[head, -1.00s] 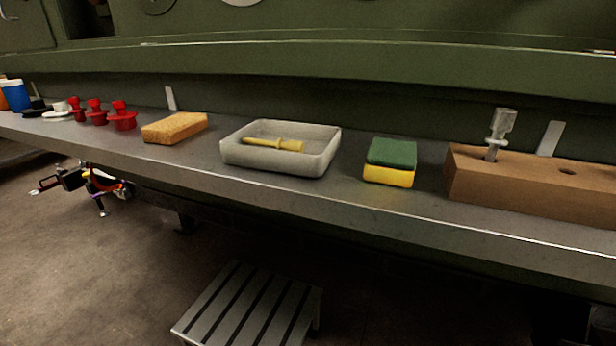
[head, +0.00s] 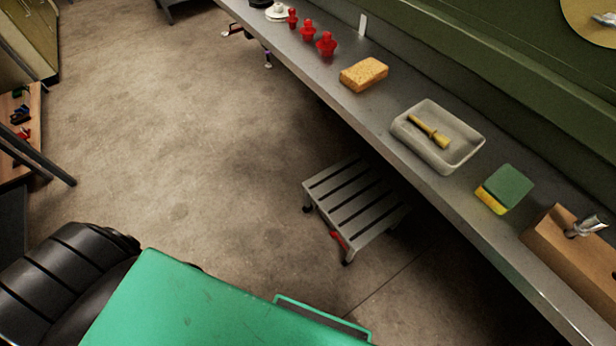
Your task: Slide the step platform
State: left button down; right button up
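The step platform (head: 356,203) is a low grey slatted step with dark gaps between its slats. It stands on the concrete floor in the middle of the head view, partly tucked under the edge of the long shelf. Small dark feet or casters and a red part (head: 338,240) show on its near side. Neither of my grippers shows in the head view, so nothing of mine is seen touching the platform.
The grey shelf (head: 390,145) runs diagonally above the platform. It carries red fittings (head: 326,43), a sponge (head: 364,75), a tray with a yellow-handled tool (head: 452,161), a green-yellow sponge (head: 505,188) and a wooden block (head: 568,250). Open floor (head: 190,130) lies left; a green surface (head: 200,305) is in front.

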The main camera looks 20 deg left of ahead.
aim_at(360, 205)
jog(key=k+u, duration=0.1)
jog(key=u, duration=0.25)
jog(key=k+j+z, duration=0.1)
jog(key=z, duration=0.3)
jog(key=k+j+z, duration=0.1)
jog(key=z, duration=0.3)
jog(key=k+j+z, duration=0.15)
jog(key=z, duration=0.2)
jog(key=k+j+z, duration=0.1)
jog(key=z, duration=0.3)
jog(key=k, duration=0.05)
